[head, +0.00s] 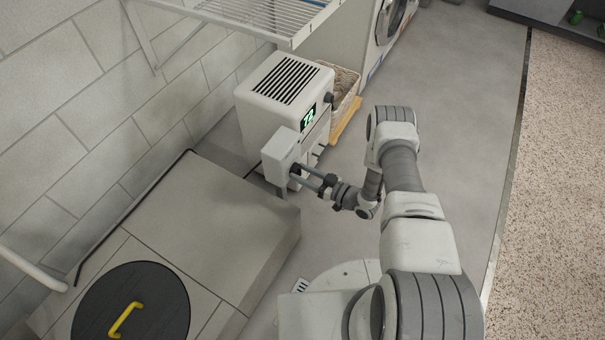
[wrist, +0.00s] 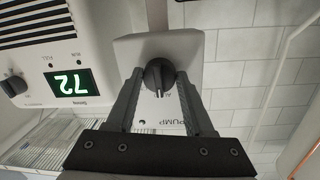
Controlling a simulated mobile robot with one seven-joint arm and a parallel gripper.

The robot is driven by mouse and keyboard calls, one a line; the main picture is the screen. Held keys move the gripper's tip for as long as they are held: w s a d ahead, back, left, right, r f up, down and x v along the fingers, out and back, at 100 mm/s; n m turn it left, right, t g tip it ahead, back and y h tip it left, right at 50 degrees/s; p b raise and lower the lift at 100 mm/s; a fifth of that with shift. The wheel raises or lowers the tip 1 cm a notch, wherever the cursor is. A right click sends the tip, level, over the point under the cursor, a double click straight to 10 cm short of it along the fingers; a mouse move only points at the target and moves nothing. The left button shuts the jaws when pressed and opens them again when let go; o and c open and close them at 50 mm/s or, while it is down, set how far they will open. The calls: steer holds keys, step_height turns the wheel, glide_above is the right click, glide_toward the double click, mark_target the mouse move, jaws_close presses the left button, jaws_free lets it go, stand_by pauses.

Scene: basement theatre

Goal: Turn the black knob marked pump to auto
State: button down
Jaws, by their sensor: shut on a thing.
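The black pump knob (wrist: 159,74) sits on the face of a small pale grey box (wrist: 194,52), which also shows in the head view (head: 279,152). Lettering reading PUMP, partly covered by a finger, is below the knob in the wrist view. The knob's narrow grip ridge points down in that picture, toward the lettering. My gripper (wrist: 159,76) is shut on the knob, with one finger on each side of it. In the head view my gripper (head: 296,174) reaches the box face from the right.
A white dehumidifier (head: 262,112) with a green lit display (head: 308,116) stands right behind the box. A wicker basket (head: 345,84) is beyond it. A wire shelf (head: 262,14) hangs above. A raised slab with a round black lid (head: 135,300) is at left. Floor at right is clear.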

stand_by(0.4)
steer(key=shift+c, duration=1.4)
jaws_free()
steer(key=shift+s+d, duration=0.1)
steer(key=shift+d, duration=0.05)
